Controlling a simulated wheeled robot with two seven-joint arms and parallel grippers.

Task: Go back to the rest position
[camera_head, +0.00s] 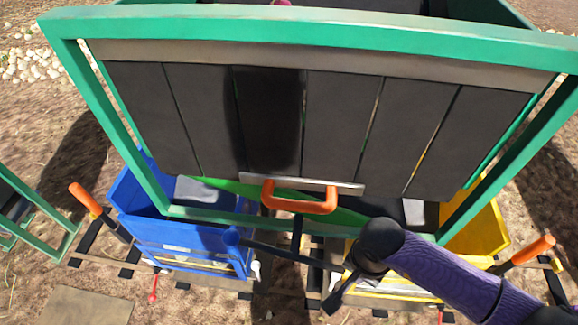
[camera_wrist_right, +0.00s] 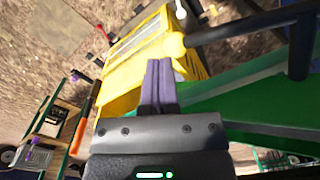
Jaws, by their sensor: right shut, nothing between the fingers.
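My right arm enters the head view from the lower right in a purple sleeve. Its dark wrist is bent over the front of the machine, and the right gripper (camera_head: 333,302) points down and left near the yellow crate (camera_head: 485,232). In the right wrist view the right gripper (camera_wrist_right: 160,82) has its two purple fingers together, with nothing between them. My left gripper is not in view.
A green frame (camera_head: 300,25) with dark slats (camera_head: 270,120) fills the middle. An orange handle (camera_head: 300,200) is on its lower edge. Orange grips (camera_head: 85,198) stick out at both sides. Bare ground lies lower left.

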